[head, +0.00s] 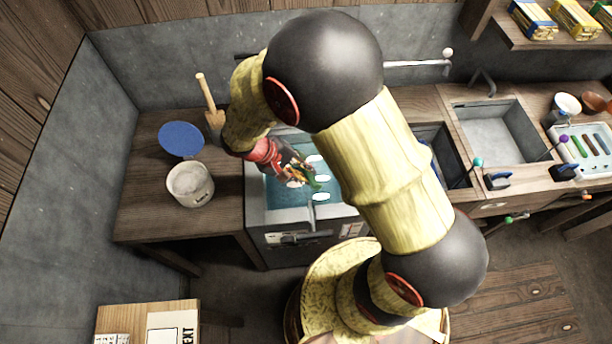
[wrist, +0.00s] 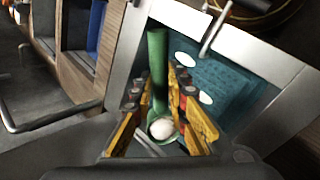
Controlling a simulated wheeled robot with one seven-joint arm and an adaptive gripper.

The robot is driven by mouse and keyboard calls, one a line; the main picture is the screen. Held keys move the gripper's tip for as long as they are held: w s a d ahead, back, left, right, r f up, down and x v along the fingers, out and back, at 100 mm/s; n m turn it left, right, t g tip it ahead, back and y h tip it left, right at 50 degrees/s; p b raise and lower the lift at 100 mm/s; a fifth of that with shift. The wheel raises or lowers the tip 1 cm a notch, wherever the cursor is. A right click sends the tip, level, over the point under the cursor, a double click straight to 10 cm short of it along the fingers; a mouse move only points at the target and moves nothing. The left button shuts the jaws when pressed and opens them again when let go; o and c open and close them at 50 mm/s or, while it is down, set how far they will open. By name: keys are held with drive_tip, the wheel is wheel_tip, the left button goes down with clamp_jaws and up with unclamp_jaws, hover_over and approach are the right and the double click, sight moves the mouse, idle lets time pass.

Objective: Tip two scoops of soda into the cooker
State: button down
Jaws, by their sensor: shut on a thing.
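My gripper (head: 300,175) is over the cooker (head: 255,190), an open grey-rimmed basin with teal inside. In the wrist view my gripper (wrist: 160,88) has its yellow fingers closed around a green scoop (wrist: 157,55). The scoop's bowl holds a white heap of soda (wrist: 161,128). A bit of the scoop shows green in the head view (head: 314,183). The soda tub (head: 190,190) stands open on the wooden counter left of the cooker, with white inside. Several white ovals (head: 322,178) show in the teal basin; I cannot tell what they are.
A blue round lid (head: 181,138) lies behind the tub. A wooden-handled tool (head: 210,100) stands near the wall. A tap-like rod (head: 311,215) crosses the cooker's front rim. A sink (head: 490,130) and a tray (head: 585,150) are to the right.

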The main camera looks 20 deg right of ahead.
drive_tip(key=h+b, duration=0.2)
drive_tip(key=t+h+b, duration=0.1)
drive_tip(key=h+b, duration=0.1)
drive_tip(key=f+n+h+b, duration=0.1)
drive_tip(key=h+b, duration=0.1)
drive_tip(key=shift+s+a+t+h+b, duration=0.1)
drive_tip(key=shift+a+t+h+b, duration=0.2)
drive_tip(key=shift+a+b, duration=0.1)
drive_tip(key=shift+r, duration=0.1)
drive_tip(key=shift+p, duration=0.3)
